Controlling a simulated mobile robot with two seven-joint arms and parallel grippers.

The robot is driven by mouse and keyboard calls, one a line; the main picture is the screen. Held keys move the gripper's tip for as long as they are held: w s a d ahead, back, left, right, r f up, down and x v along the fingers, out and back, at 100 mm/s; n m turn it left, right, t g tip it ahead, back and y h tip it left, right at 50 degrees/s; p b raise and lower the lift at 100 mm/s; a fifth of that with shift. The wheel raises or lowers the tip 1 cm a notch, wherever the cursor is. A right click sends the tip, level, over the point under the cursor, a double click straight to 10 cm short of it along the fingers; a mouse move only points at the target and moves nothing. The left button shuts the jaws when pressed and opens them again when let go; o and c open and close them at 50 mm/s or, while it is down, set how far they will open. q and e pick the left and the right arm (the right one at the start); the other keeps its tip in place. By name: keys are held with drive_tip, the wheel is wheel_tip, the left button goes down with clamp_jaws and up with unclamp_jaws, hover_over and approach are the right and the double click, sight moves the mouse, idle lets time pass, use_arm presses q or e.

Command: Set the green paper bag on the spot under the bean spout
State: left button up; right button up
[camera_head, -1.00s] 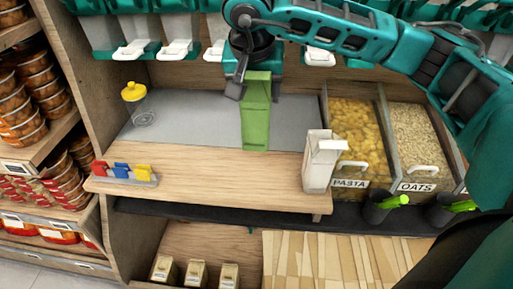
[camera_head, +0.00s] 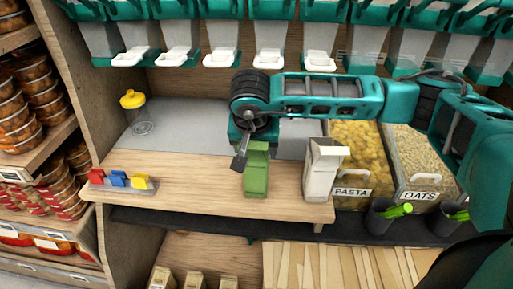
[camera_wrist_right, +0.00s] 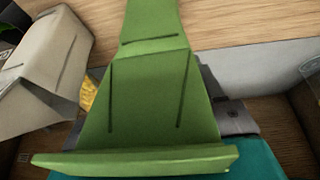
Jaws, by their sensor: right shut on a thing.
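The green paper bag (camera_head: 256,175) is upright at the front of the wooden counter, left of a white paper bag (camera_head: 321,170). My right gripper (camera_head: 247,150) is shut on its upper part from behind. In the right wrist view the green bag (camera_wrist_right: 150,95) fills the middle and hides most of the fingers. I cannot tell whether its base touches the wood. A row of dispenser spouts with white handles (camera_head: 271,58) hangs above the back of the counter. I cannot tell which one is the bean spout. My left gripper is not in view.
A yellow-lidded jar (camera_head: 137,112) stands on the grey strip (camera_head: 185,122) at the back left. Coloured clips (camera_head: 120,180) sit at the counter's front left. Pasta (camera_head: 358,150) and oats (camera_head: 418,160) bins are at right. The wooden counter (camera_head: 195,187) between clips and green bag is clear.

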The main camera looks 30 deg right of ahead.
drive_tip(key=shift+f, duration=0.2)
drive_tip(key=o, duration=1.3)
drive_tip(key=shift+r, duration=0.1)
drive_tip(key=shift+c, duration=0.2)
